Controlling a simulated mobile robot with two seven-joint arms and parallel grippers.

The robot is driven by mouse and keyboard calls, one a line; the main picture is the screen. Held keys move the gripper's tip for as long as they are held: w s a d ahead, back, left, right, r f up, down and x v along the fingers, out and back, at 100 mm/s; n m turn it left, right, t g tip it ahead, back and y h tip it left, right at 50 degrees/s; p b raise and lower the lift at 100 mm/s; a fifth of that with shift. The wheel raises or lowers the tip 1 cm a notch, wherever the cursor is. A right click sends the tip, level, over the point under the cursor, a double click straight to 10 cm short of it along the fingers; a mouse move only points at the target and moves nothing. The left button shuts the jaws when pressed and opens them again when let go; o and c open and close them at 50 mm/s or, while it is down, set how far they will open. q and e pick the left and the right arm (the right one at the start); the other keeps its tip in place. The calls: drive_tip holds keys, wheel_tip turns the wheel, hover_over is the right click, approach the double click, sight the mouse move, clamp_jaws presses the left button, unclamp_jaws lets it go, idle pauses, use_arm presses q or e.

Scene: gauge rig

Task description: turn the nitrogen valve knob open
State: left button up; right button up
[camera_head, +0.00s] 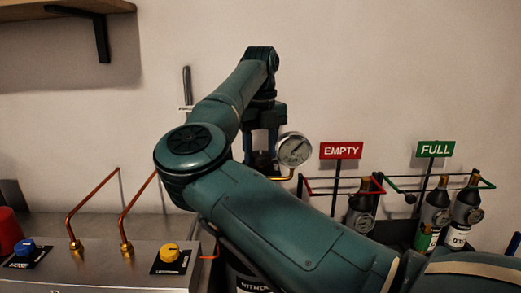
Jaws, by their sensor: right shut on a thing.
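A cylinder (252,283) labelled "NITRO…" stands at the lower middle, mostly hidden behind my right arm. A round white-faced pressure gauge (293,150) sits above it with a brass fitting below. My right gripper (262,154) points down just left of the gauge, at the top of the cylinder. It is shut on the nitrogen valve knob, which is largely hidden between its fingers and behind my arm. The knob's turn angle cannot be read. My left gripper is not in view.
A steel panel (115,262) at lower left carries a blue knob (26,247), a yellow knob (170,253) and bent copper pipes (92,205). At right, racks with EMPTY (341,150) and FULL (435,149) signs hold bottles. A shelf (45,15) is at upper left.

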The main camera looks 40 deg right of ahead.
sight(261, 154)
drive_tip(key=o, duration=1)
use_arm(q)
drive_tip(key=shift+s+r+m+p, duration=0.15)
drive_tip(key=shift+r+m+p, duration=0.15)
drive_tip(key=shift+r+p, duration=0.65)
use_arm(e)
wheel_tip(261, 154, up, 13)
drive_tip(key=shift+p, duration=0.3)
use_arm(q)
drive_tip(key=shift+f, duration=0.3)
use_arm(e)
drive_tip(key=shift+r, duration=0.1)
